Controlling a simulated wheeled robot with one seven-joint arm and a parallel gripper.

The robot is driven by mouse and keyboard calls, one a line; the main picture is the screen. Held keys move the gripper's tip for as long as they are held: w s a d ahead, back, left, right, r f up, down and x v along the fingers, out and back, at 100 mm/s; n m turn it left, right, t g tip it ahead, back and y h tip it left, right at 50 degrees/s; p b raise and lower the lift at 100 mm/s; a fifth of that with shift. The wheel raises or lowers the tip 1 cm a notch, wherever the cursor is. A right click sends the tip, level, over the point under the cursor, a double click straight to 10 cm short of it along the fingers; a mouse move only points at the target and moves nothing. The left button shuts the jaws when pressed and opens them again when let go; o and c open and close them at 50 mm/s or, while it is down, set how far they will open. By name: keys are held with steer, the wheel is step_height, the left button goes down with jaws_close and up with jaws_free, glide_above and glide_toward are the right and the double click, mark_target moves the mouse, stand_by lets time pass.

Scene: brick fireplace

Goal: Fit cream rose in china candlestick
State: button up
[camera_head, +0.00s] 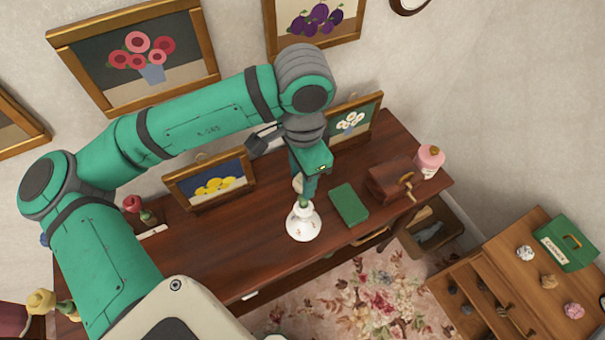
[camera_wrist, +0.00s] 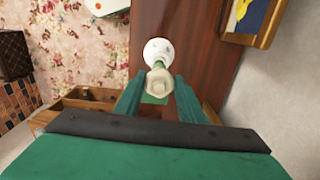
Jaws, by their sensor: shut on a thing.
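The white china candlestick (camera_head: 303,224) stands upright on the dark wooden table. It also shows ahead of my gripper in the wrist view (camera_wrist: 158,49). My gripper (camera_head: 306,194) is above the candlestick, pointing down, with its fingers shut on a cream rose (camera_wrist: 160,78). In the head view, only a pale edge of the rose (camera_head: 297,183) shows beside the fingers. A green part below the rose is at the candlestick's top. I cannot tell whether it is inside the opening or just above it.
A green book (camera_head: 348,204), a wooden box with a crank (camera_head: 391,181) and a pink bottle (camera_head: 429,161) stand to the right. A framed yellow-flower picture (camera_head: 211,184) and a red rose (camera_head: 132,203) are left. Another cream-yellow flower (camera_head: 40,301) is at far left.

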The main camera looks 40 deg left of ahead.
steer(key=shift+f, duration=0.85)
steer(key=o, duration=1)
steer(key=shift+c, duration=0.2)
step_height(320, 180, up, 11)
steer(key=shift+f, duration=0.1)
